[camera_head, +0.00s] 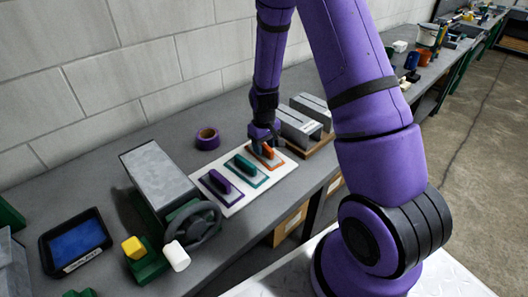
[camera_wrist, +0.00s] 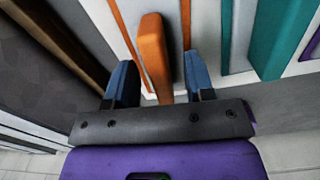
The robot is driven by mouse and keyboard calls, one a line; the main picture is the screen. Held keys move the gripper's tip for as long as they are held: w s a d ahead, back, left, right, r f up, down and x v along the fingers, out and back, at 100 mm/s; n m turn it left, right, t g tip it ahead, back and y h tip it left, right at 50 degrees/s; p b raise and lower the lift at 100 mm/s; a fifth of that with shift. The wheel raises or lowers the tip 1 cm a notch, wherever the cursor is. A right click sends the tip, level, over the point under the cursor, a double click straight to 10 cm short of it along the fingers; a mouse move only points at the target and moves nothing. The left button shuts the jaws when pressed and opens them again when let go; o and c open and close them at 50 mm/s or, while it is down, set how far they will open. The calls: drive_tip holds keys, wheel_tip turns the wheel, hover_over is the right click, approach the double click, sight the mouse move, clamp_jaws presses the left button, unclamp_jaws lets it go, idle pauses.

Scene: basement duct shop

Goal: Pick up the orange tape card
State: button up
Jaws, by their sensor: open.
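The orange tape card (camera_head: 269,153) lies at the right end of a white board (camera_head: 232,204), beside a teal card (camera_head: 246,168) and a purple card (camera_head: 219,185). Each card has a raised grip bar. In the wrist view the orange bar (camera_wrist: 154,55) stands up just ahead of my gripper (camera_wrist: 162,82). The two blue fingertips are apart, one on each side of the bar's near end, with a gap on both sides. In the head view my gripper (camera_head: 264,140) is right over the orange card and hides part of it.
Grey metal boxes on a wooden base (camera_head: 300,123) stand close to the right of the board. A purple tape roll (camera_head: 207,139) sits behind it. A grey block (camera_head: 157,175), a dark wheel (camera_head: 193,224) and a blue tray (camera_head: 76,243) are to the left. A block wall runs behind.

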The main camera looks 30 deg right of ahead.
sight(264, 144)
drive_tip(key=shift+f, duration=0.5)
clamp_jaws()
drive_tip(key=shift+r, duration=0.15)
wheel_tip(264, 144, up, 10)
drive_tip(key=shift+f, duration=0.1)
idle(0.3)
